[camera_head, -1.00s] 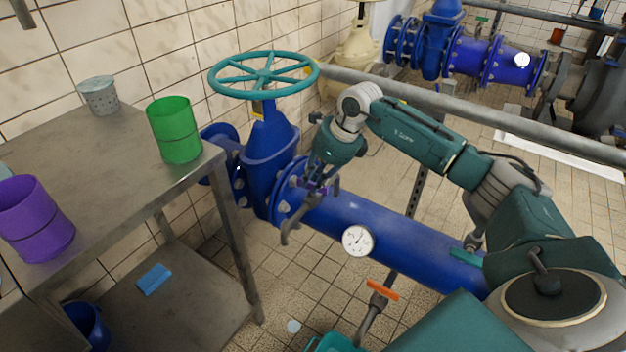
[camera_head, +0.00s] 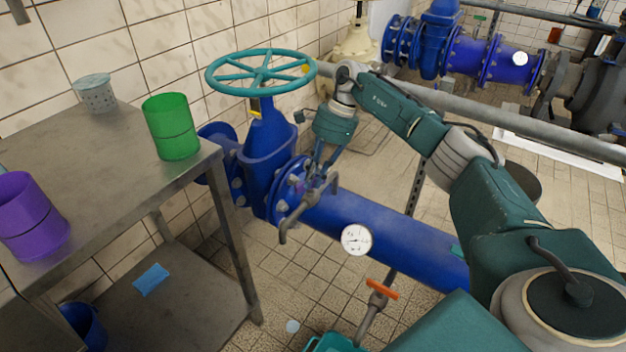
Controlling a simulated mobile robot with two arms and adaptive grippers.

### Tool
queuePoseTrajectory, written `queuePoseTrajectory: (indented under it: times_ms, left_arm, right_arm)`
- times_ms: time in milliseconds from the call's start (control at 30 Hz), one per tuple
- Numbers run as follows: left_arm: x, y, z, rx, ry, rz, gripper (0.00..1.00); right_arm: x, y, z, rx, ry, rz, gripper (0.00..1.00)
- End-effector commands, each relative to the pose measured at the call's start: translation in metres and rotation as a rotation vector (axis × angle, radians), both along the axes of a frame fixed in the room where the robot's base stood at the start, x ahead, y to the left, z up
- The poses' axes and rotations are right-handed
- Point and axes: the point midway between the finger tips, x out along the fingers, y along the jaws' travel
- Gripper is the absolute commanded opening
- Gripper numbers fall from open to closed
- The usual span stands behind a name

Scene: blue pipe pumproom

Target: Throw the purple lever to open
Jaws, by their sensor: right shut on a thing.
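My right gripper (camera_head: 318,178) reaches down to the small grey tap (camera_head: 296,214) on the big blue pipe. It is shut on the purple lever at the top of this tap. The lever is almost wholly hidden by the fingers, so its exact angle cannot be told. The tap's bent spout hangs down in front of the pipe flange. My left gripper is not in view.
A blue valve with a teal handwheel (camera_head: 262,72) stands just left of the gripper. A white gauge (camera_head: 356,240) and an orange-handled tap (camera_head: 382,289) are nearer. A metal table (camera_head: 110,150) with green (camera_head: 171,127) and purple (camera_head: 30,217) cups fills the left.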

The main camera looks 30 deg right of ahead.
Motion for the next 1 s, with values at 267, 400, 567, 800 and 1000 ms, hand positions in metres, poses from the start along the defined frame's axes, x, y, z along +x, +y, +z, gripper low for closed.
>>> queuePoseTrajectory:
  times_ms: [267,400,567,800,1000]
  left_arm:
    - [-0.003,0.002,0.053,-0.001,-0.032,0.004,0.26]
    - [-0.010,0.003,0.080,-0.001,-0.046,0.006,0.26]
    - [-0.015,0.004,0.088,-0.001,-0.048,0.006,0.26]
    - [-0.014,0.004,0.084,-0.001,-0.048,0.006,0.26]
    - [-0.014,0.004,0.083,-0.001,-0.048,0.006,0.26]
  right_arm:
    - [0.004,0.000,-0.001,0.000,-0.005,0.241,0.00]
    - [0.004,-0.001,-0.001,-0.002,-0.005,0.338,0.00]
    - [0.004,-0.002,0.000,-0.002,-0.005,0.422,0.00]
    - [0.004,-0.002,0.001,-0.002,-0.005,0.489,0.00]
    - [0.004,-0.002,0.001,-0.003,-0.006,0.507,0.00]
